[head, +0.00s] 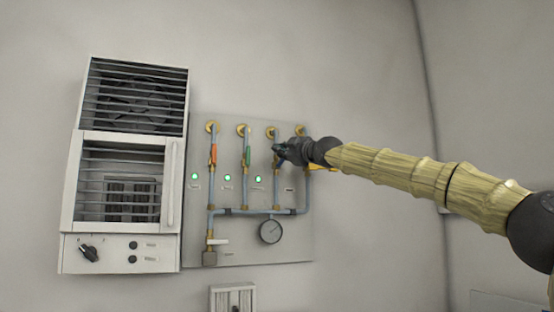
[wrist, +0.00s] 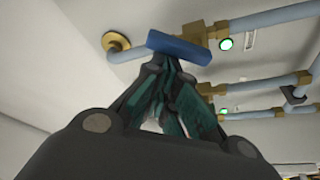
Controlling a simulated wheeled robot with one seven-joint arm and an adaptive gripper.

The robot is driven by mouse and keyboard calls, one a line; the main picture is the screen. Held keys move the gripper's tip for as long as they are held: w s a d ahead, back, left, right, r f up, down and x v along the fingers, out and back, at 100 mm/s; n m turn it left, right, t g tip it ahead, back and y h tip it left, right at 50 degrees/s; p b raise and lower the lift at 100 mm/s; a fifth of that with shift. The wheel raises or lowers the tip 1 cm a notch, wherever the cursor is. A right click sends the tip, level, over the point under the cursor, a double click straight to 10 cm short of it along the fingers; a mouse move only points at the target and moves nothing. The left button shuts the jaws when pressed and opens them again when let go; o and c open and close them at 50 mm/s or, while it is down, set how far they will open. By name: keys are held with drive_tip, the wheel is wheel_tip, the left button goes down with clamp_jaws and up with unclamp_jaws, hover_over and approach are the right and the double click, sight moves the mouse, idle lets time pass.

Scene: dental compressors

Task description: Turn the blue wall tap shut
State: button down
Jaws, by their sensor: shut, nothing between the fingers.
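The blue tap handle (wrist: 178,47) is a short flat bar at the top middle of the wrist view. It lies at an angle to its pale blue pipe (wrist: 270,17), between a round brass flange (wrist: 116,42) and a brass fitting (wrist: 222,30). My gripper (wrist: 165,68) is shut and empty, its fingertips right at the underside of the blue handle in the picture. I cannot tell whether they touch it. In the head view my gripper (head: 279,151) is in front of the third pipe from the left and hides the blue handle there.
The grey wall panel (head: 290,243) also carries an orange-red handle (head: 214,154) and a green handle (head: 247,155), both along their pipes. A yellow handle (head: 323,168) sticks out sideways close to my wrist. A gauge (head: 270,231) sits below, and a white louvred cabinet (head: 172,185) stands left.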

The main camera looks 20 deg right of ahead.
drive_tip(key=shift+f+b, duration=0.1)
drive_tip(key=shift+b, duration=0.4)
drive_tip(key=shift+d+b, duration=0.15)
drive_tip(key=shift+b, duration=0.3)
drive_tip(key=shift+d+b, duration=0.3)
drive_tip(key=shift+b, duration=0.3)
drive_tip(key=shift+d+b, duration=0.1)
drive_tip(key=shift+b, duration=0.25)
drive_tip(key=shift+d+m+t+h+b, duration=0.3)
drive_tip(key=shift+m+b, duration=0.55)
drive_tip(key=shift+m, duration=0.35)
drive_tip(key=shift+d+f+b, duration=0.15)
drive_tip(key=shift+d+b, duration=0.1)
drive_tip(key=shift+b, duration=0.25)
drive_tip(key=shift+d+f+b, duration=0.15)
drive_tip(key=shift+d+b, duration=0.15)
drive_tip(key=shift+b, duration=0.1)
drive_tip(key=shift+d+f+b, duration=0.2)
drive_tip(key=shift+d+b, duration=0.1)
